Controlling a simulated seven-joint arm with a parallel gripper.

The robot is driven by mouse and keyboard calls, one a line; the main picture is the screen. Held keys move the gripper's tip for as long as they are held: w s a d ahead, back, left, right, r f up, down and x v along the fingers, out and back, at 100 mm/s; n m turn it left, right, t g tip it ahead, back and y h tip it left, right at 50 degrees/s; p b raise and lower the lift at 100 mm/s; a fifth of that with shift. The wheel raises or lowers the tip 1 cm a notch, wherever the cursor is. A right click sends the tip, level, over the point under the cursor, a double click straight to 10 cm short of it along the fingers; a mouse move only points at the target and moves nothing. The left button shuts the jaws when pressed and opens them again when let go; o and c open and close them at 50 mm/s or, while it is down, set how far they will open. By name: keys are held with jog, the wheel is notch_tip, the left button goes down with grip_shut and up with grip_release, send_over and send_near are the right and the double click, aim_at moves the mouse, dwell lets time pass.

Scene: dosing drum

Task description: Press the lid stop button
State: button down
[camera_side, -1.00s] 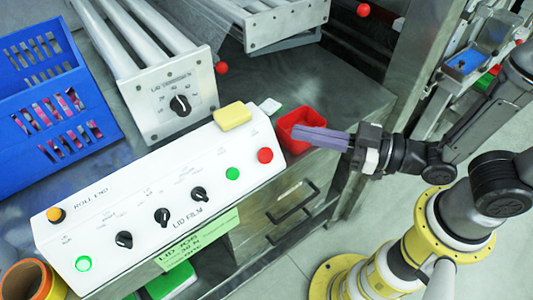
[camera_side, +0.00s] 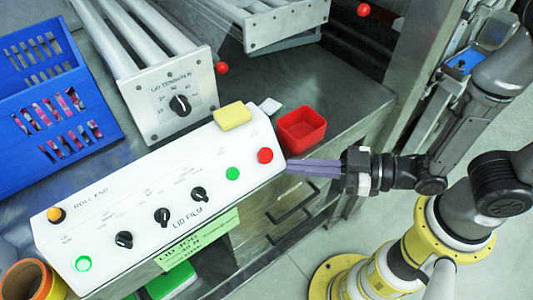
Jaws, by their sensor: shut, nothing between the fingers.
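The white lid film control panel (camera_side: 150,215) lies slanted across the middle of the side view. Its red button (camera_side: 265,155) sits at the right end, with a green button (camera_side: 233,174) to its left. A lit green button (camera_side: 83,263) is at the far left end. The labels beside the buttons are too small to read. My gripper (camera_side: 290,166) is shut and empty. Its purple-grey fingers point left, with the tips close to the panel's right end, just right of the red button. I cannot tell whether they touch the panel.
A yellow block (camera_side: 232,116) lies on the panel's top edge. A red open bin (camera_side: 302,128) stands on the metal bench just behind my fingers. A blue crate (camera_side: 50,100) stands at the left. The tension dial box (camera_side: 172,100) stands behind the panel.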

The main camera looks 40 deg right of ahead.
aim_at(261, 158)
jog(key=w+f, duration=0.3)
jog(key=w, duration=0.2)
jog(key=shift+w+f, duration=0.25)
jog(key=shift+f, duration=0.15)
dwell(1.9)
jog(key=shift+w+f, duration=0.25)
jog(key=shift+w, duration=0.1)
jog(key=shift+w+f, duration=0.25)
jog(key=shift+w, duration=0.1)
dwell(0.8)
jog(key=shift+s+r, duration=0.1)
jog(key=shift+s, duration=0.05)
jog(key=shift+s+r, duration=0.4)
jog(key=shift+s, duration=0.2)
jog(key=s+r, duration=0.1)
jog(key=s, duration=0.1)
jog(key=s+r, duration=0.2)
dwell(0.7)
